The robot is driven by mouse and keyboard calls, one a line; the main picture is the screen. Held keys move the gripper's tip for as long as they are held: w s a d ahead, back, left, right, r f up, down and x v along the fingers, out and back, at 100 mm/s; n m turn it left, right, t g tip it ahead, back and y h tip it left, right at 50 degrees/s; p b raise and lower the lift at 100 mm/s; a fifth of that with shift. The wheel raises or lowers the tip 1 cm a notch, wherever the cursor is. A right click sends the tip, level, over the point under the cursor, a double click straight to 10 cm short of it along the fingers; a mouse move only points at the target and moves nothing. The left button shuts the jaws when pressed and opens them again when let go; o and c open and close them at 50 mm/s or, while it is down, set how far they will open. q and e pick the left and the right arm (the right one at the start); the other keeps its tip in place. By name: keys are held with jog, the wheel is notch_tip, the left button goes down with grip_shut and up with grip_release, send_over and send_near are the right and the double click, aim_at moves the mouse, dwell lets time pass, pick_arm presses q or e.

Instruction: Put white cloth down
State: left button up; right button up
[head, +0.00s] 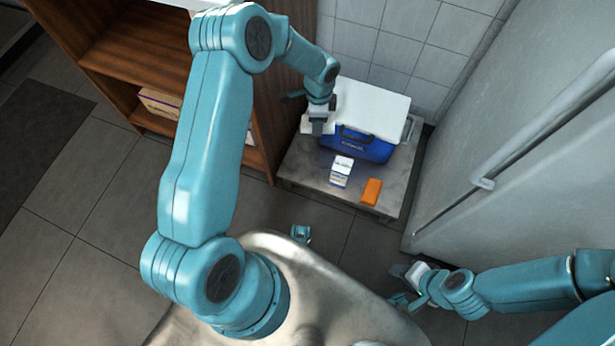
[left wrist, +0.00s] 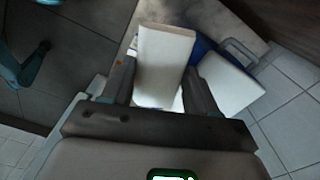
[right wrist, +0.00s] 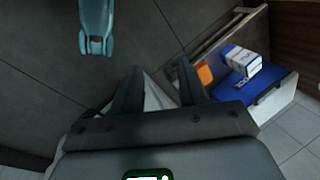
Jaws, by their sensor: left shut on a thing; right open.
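The white cloth (left wrist: 163,62) looks like a folded, stiff slab. My left gripper (left wrist: 161,78) is shut on it, with a finger on each side. In the head view, my left gripper (head: 318,126) is above the left part of a low metal table (head: 304,164), beside a blue cooler (head: 362,146) with a white lid (head: 370,108). Only a small pale part of the cloth (head: 306,123) shows there; the gripper hides the rest. Whether the cloth touches the table is unclear. My right gripper (right wrist: 156,88) is open and empty, low and in front of the table.
A white-and-blue carton (head: 341,171) and an orange block (head: 371,191) stand on the table in front of the cooler. A wooden shelf (head: 262,100) stands at the left and a fridge (head: 500,130) at the right. Bare tabletop shows at the left front.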

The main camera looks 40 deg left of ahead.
pick_arm(q)
jog(key=shift+n, duration=0.3)
jog(key=f+b, duration=0.3)
jog(key=f, duration=0.4)
jog(key=s+a+f+b, duration=0.1)
jog(key=f+b, duration=0.2)
jog(key=f, duration=0.5)
jog(key=s+a+f+b, duration=0.1)
jog(key=f+b, duration=0.1)
jog(key=f, duration=0.6)
jog(key=shift+s+b, duration=0.2)
jog(key=shift+b, duration=0.2)
notch_tip(320, 180, down, 5)
jog(key=shift+b, duration=1)
jog(key=shift+r, duration=0.1)
pick_arm(e)
notch_tip(320, 180, down, 12)
jog(key=w+d+t, duration=0.1)
jog(key=w, duration=0.1)
jog(key=shift+w+d, duration=0.2)
jog(key=shift+w, duration=0.2)
pick_arm(q)
jog(key=shift+f, duration=0.25)
jog(key=o, duration=0.9)
jog(key=shift+r, duration=0.1)
jog(key=shift+o, duration=0.2)
pick_arm(e)
jog(key=shift+w+f, duration=0.1)
jog(key=shift+f, duration=0.1)
